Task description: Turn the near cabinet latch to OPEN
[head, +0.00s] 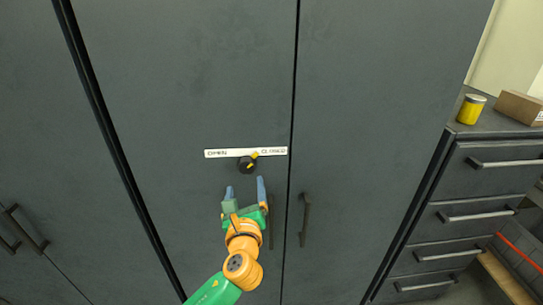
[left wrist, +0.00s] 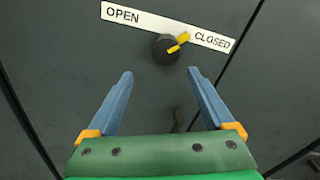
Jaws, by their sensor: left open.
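The latch (head: 247,166) is a round black knob with a yellow pointer on a dark grey cabinet door (head: 200,75). A white label strip (head: 245,152) above it reads OPEN at the left and CLOSED at the right. The pointer slants up to the right, towards CLOSED. The left wrist view shows the knob (left wrist: 165,49) beyond my fingertips. My left gripper (head: 245,185) is open and empty, just below the knob and apart from it. Its two blue fingers (left wrist: 159,74) point at the door, with the knob between their lines. My right gripper is not in view.
A vertical door handle (head: 306,220) stands right of the door gap, and another is partly hidden behind my left gripper. A drawer unit (head: 490,190) at the right bears a yellow can (head: 471,109) and a cardboard box (head: 520,107).

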